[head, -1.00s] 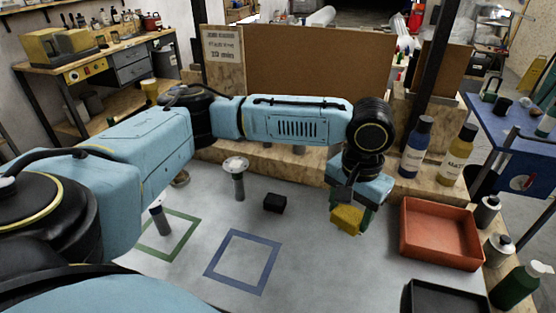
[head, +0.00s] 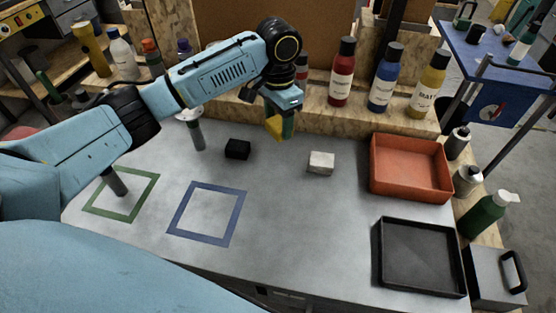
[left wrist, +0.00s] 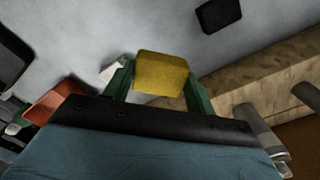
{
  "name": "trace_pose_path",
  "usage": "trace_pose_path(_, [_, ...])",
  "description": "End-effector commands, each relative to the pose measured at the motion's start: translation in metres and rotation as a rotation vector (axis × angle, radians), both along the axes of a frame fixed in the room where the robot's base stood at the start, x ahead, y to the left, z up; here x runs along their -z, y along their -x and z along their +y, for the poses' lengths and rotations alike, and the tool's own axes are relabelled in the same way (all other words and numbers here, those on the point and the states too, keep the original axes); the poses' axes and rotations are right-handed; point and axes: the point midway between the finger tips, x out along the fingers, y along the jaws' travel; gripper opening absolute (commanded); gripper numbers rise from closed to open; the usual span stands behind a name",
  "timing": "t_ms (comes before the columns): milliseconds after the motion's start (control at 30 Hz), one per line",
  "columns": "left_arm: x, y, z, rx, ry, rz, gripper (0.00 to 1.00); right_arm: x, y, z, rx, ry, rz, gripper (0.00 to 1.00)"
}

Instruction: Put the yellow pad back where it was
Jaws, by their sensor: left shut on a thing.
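The yellow pad (head: 274,127) is held in my left gripper (head: 282,128), above the grey sheeted surface towards its back. In the left wrist view the yellow pad (left wrist: 161,74) sits between the two green fingers of the left gripper (left wrist: 158,82), which are shut on it. Below it and to the right lies a white block (head: 321,163); a black block (head: 237,149) lies to the left. A green square outline (head: 148,190) and a blue square outline (head: 237,215) are marked on the surface. My right gripper is not in view.
A red tray (head: 375,180) and a black tray (head: 420,291) are at the right. Red, blue and yellow bottles (head: 340,78) stand on the wooden ledge behind. A peg with a round top (head: 197,133) and a grey peg (head: 116,182) stand at the left. The middle front is clear.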

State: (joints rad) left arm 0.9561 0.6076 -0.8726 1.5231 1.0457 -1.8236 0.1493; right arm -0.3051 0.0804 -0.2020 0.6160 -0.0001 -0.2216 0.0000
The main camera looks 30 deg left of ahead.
Motion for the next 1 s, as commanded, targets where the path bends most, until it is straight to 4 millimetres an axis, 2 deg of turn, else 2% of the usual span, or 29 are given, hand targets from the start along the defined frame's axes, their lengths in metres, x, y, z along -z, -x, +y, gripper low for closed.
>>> trace_pose_path(200, [0.037, 0.000, 0.002, 0.012, -0.001, 0.002, 0.31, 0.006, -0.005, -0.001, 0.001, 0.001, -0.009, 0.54])
trace_pose_path(367, [0.053, 0.000, 0.002, 0.012, -0.001, 0.000, 0.31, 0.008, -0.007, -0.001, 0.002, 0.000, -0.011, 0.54])
trace_pose_path(633, [0.094, 0.000, 0.001, 0.012, 0.000, 0.001, 0.31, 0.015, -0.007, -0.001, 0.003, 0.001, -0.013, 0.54])
trace_pose_path(733, [0.100, 0.000, 0.001, 0.013, -0.001, -0.001, 0.31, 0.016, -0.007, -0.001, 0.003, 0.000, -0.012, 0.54])
trace_pose_path(1000, [0.100, 0.000, 0.001, 0.012, 0.000, -0.001, 0.31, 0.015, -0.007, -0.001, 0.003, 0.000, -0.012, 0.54])
